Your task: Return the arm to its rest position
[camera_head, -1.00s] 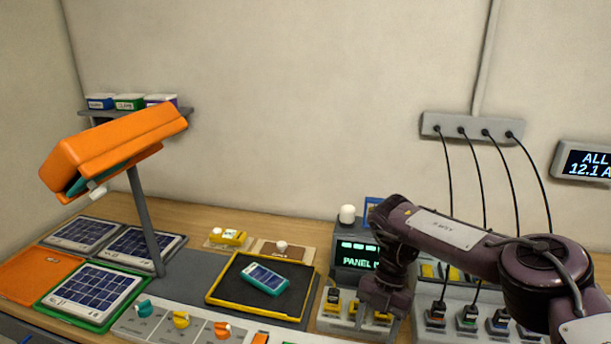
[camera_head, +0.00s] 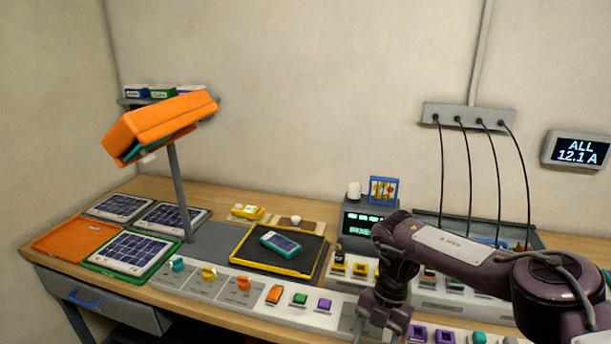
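My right arm comes in from the right. Its gripper (camera_head: 378,322) points down over the front right part of the control panel, and its fingertips are at or below the wrist link where I cannot make out whether they are open or shut. I see nothing clearly held in it. My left arm and gripper are not in view.
An orange lamp (camera_head: 160,124) stands at the left on a grey post. A teal device (camera_head: 281,242) lies in a yellow-rimmed black tray (camera_head: 253,264). Knobs and buttons line the front panel (camera_head: 216,287). Black cables hang from a wall strip (camera_head: 469,118) behind my arm.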

